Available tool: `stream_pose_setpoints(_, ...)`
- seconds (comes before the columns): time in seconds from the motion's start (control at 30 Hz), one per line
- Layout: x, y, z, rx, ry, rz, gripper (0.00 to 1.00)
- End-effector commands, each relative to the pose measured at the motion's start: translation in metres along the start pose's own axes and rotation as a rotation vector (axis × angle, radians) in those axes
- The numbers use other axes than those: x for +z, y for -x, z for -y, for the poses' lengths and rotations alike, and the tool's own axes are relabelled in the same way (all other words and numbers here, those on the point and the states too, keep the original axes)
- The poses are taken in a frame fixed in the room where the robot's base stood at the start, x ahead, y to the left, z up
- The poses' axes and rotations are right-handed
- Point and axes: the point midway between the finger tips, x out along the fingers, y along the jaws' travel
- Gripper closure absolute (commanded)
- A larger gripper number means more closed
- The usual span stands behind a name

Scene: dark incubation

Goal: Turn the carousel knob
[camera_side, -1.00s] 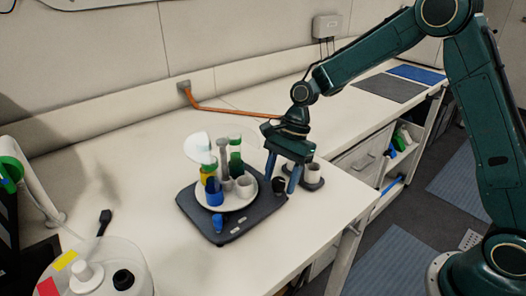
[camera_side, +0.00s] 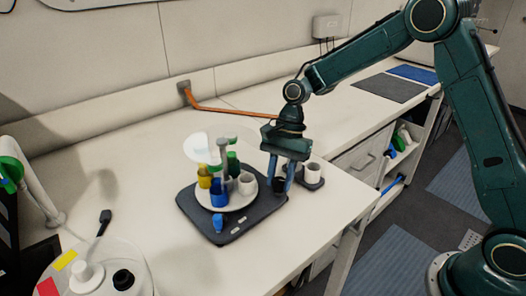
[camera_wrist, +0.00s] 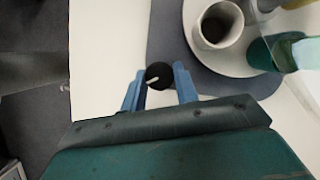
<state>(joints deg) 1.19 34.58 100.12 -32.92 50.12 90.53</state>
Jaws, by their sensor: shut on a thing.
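The black round knob (camera_side: 279,186) with a pale pointer line is at the right corner of the dark carousel base (camera_side: 239,232). My gripper (camera_side: 280,180) points down, with its two blue fingers either side of the knob and shut on it. The wrist view shows the knob (camera_wrist: 159,75) between the blue fingertips (camera_wrist: 158,84). The round white carousel plate (camera_side: 238,205) carries a yellow cup (camera_side: 205,179), a blue cup (camera_side: 218,194), a white cup (camera_side: 247,184) and a green cup (camera_side: 233,163) around a grey post. The fingers partly hide the knob in the side view.
A translucent round vessel (camera_side: 125,258) is at front left. The bench left of the carousel is mostly clear.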

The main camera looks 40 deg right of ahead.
Motion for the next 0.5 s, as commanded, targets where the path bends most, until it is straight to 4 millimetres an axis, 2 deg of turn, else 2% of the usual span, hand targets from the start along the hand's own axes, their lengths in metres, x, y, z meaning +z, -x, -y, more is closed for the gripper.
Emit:
stream_pose_setpoints(0.37, 0.0003, 0.001, 0.0006, 0.014, 0.039, 0.0, 0.93)
stream_pose_setpoints(0.4, 0.0004, 0.001, 0.0006, 0.014, 0.039, 0.0, 0.64)
stream_pose_setpoints(0.5, 0.0002, 0.0009, 0.0005, 0.014, 0.038, 0.0, 0.48)
